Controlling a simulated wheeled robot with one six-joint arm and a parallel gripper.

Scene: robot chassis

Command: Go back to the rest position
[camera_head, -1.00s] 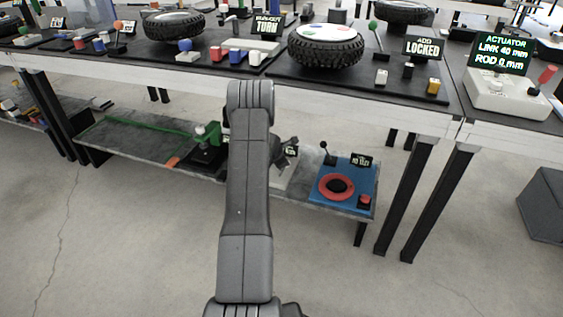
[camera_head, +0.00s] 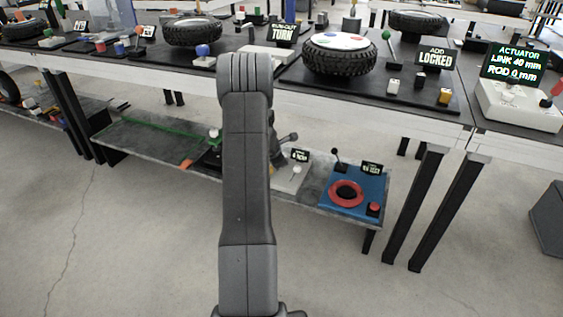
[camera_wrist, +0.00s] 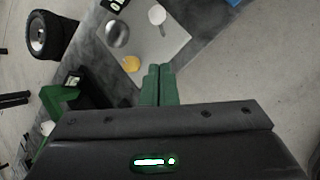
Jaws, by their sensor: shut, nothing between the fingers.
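My gripper (camera_wrist: 159,84) shows in the wrist view with its two green fingers together and nothing between them. It points toward the low shelf, over or near a light grey panel (camera_wrist: 172,42) with a white knob, a grey ball and a yellow piece. In the head view my arm rises up the middle of the picture and bends away at the top. The gripper itself is hidden behind the arm there.
The long workbench (camera_head: 400,115) stands ahead with tyres (camera_head: 340,62) and small controls on it. Its lower shelf (camera_head: 150,150) holds a blue panel with a red ring (camera_head: 346,193). An actuator box (camera_head: 515,108) sits at the right. The floor (camera_head: 130,250) in front is clear.

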